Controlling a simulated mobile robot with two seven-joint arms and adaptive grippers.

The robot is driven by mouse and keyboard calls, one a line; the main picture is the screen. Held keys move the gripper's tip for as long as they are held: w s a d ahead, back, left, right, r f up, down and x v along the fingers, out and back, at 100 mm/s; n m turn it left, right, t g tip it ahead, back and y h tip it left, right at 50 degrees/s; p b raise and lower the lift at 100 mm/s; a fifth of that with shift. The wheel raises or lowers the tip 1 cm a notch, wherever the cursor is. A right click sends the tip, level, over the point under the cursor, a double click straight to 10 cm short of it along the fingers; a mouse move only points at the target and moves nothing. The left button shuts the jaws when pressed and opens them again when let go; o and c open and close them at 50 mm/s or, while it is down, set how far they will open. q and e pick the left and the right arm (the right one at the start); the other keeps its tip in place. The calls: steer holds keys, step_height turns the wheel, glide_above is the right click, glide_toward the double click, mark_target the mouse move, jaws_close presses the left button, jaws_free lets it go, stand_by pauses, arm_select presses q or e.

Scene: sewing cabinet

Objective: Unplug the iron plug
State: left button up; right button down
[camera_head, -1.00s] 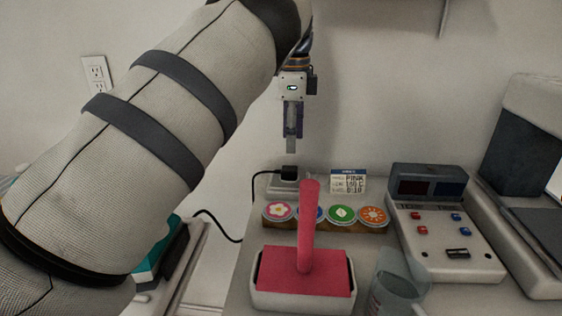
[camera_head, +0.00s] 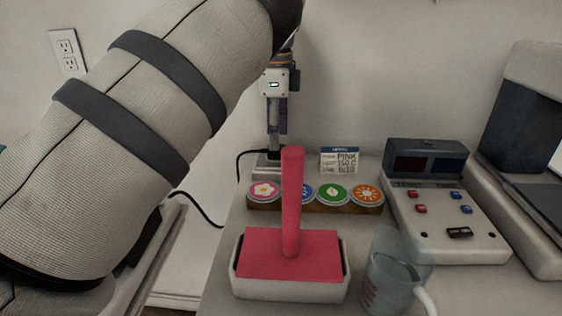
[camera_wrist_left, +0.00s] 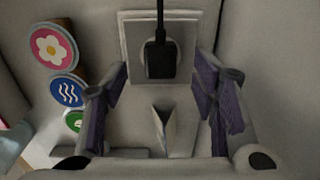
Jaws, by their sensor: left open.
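The black iron plug (camera_wrist_left: 160,58) sits in a square pale socket block (camera_wrist_left: 133,47), its cord running up out of the left wrist view. My left gripper (camera_wrist_left: 162,88) is open, with one purple-padded finger on each side below the plug in that view. I cannot tell whether the fingers touch it. In the head view my left gripper (camera_head: 276,142) points down right above the socket at the back of the table, and the plug is mostly hidden behind its fingertips. My right gripper is not in view.
A wooden strip with several round picture discs (camera_head: 337,194) lies close to the socket. A small label card (camera_head: 340,161) stands behind it. A pink-handled tool in a tray (camera_head: 291,288), a clear jug (camera_head: 391,285) and a console (camera_head: 446,225) stand nearer and right.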

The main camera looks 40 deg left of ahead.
arm_select(q)
steer(key=shift+f, duration=0.5)
steer(key=shift+f+p, duration=0.3)
steer(key=shift+f, duration=0.85)
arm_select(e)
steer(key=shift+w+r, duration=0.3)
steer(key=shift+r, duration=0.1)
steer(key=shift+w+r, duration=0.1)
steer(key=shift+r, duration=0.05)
arm_select(q)
steer(key=shift+r+p, duration=0.15)
steer(key=shift+p, duration=0.3)
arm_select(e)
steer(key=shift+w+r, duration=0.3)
